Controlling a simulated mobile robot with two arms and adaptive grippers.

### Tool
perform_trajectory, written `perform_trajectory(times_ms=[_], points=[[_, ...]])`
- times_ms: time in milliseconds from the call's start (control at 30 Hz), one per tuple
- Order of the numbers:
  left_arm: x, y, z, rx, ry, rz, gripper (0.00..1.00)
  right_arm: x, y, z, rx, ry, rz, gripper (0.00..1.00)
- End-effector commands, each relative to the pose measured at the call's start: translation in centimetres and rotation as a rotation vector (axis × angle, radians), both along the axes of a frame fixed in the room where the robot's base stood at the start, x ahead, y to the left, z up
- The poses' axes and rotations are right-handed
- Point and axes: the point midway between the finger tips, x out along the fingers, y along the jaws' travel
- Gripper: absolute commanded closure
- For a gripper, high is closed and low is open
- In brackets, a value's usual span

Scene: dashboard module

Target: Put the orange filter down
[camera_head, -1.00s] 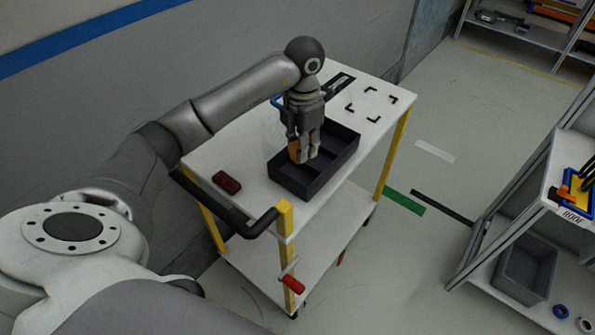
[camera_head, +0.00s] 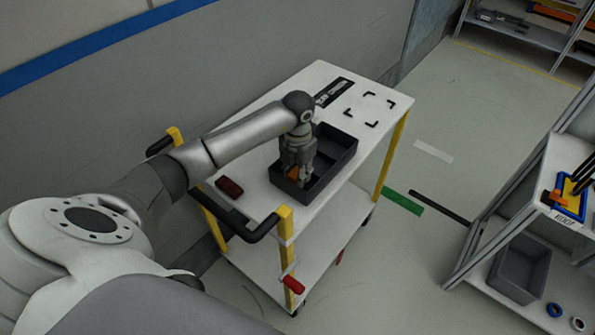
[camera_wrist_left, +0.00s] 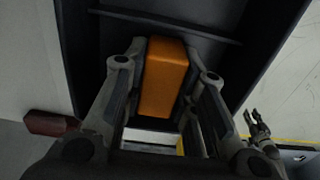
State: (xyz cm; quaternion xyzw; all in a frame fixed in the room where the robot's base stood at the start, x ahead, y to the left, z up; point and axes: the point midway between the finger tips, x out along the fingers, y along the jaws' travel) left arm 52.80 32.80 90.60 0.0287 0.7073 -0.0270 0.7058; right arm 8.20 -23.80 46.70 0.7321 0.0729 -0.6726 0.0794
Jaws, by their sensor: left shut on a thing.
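The orange filter (camera_head: 293,174) is a block held between the fingers of my left gripper (camera_head: 299,175). In the left wrist view the filter (camera_wrist_left: 163,78) sits upright between both fingers. The gripper is shut on it and is down at the near-left part of a black divided tray (camera_head: 342,166) on the cart. The filter's lower end is at or inside a tray compartment; whether it touches the floor is hidden. What looks like my right gripper (camera_wrist_left: 261,130) is small at the right of the left wrist view, its jaw state unclear.
The white cart top (camera_head: 255,130) has a dark red block (camera_head: 229,187) left of the tray and black corner marks (camera_head: 371,109) at its far end. Yellow posts and black handles border the cart. A shelf with a grey bin (camera_head: 520,272) stands at right.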

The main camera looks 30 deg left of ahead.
Motion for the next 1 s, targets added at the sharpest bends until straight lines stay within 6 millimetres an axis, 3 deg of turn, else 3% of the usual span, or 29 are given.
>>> perform_trajectory(times_ms=[367, 400, 533, 833, 933, 1000], points=[[0.1, 0.0, -0.6, 0.000, -0.002, 0.000, 0.94, 0.4, 0.0, -0.4, 0.000, -0.006, 0.001, 0.66], [0.1, 0.0, -0.4, 0.000, -0.003, 0.000, 0.69, 0.4, 0.0, -0.2, 0.000, -0.006, 0.001, 0.66], [0.1, 0.0, -0.4, 0.000, -0.002, 0.000, 0.52, 0.4, 0.0, -0.2, 0.000, -0.007, 0.001, 0.66], [0.1, 0.0, -0.4, 0.000, -0.002, 0.000, 0.52, 0.5, 0.4, -0.2, 0.005, -0.007, -0.001, 0.66], [0.0, 0.0, 0.2, 0.000, -0.002, 0.000, 0.52, 0.5, 0.5, 0.3, 0.007, -0.008, -0.001, 0.66], [0.2, 0.0, 0.8, 0.000, -0.007, -0.001, 0.52, 0.5, 0.6, -0.4, 0.007, -0.009, -0.001, 0.66]])
